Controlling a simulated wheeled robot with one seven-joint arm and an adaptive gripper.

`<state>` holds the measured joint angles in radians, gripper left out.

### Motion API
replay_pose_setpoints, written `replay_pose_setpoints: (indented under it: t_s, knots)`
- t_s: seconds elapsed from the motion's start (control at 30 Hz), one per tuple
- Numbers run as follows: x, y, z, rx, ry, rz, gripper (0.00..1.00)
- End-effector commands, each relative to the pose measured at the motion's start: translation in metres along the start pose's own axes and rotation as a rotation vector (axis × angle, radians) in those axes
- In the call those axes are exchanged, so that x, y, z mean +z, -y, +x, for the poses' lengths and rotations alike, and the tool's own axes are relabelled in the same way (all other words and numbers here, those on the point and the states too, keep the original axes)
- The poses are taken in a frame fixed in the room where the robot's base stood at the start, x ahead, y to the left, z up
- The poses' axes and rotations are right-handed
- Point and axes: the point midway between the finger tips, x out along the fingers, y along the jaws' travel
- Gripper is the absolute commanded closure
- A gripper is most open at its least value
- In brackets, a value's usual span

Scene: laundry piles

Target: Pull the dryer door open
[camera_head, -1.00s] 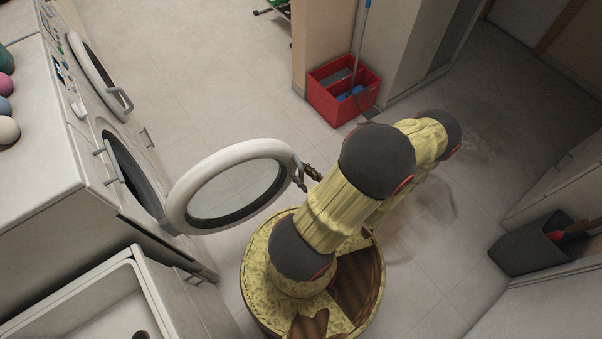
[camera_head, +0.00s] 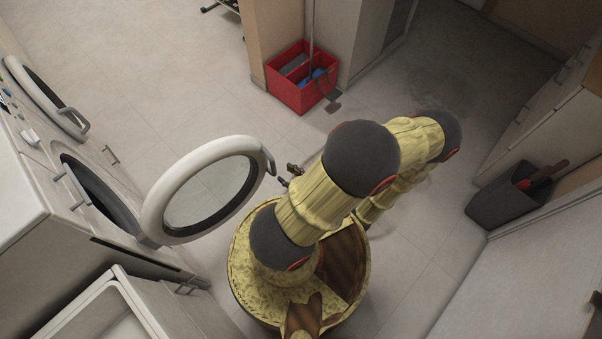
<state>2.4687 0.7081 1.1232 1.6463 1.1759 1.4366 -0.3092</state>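The dryer door (camera_head: 158,192), a white ring with a glass middle, stands swung wide open from the front of the dryer (camera_head: 20,228). The dark round drum opening (camera_head: 92,192) is exposed to its left. The door's grey handle (camera_head: 269,160) is on its free edge, on the right. My gripper (camera_head: 289,175) is just right of the handle, with a small gap between them. Its two dark fingertips show apart with nothing between them. The rest of the gripper is hidden behind my arm.
A second machine with a shut round door (camera_head: 42,98) is beyond the dryer. A white sink (camera_head: 85,318) is at the lower left. A red crate (camera_head: 300,95) stands by the wall corner and a dark bin (camera_head: 505,200) at the right. The floor between is clear.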

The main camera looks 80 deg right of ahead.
Motion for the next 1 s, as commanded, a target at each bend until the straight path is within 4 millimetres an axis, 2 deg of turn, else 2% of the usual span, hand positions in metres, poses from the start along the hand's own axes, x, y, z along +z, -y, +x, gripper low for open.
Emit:
replay_pose_setpoints:
  t_s: [0.2,0.4,0.77,1.0]
  knots:
    - [0.000,0.001,-0.029,-0.005,0.000,-0.001,0.69]
    - [0.000,0.001,-0.044,-0.002,0.001,0.000,0.69]
    - [0.000,0.000,-0.047,0.000,0.000,0.000,0.69]
    - [0.006,-0.003,-0.040,0.082,-0.022,-0.025,0.83]
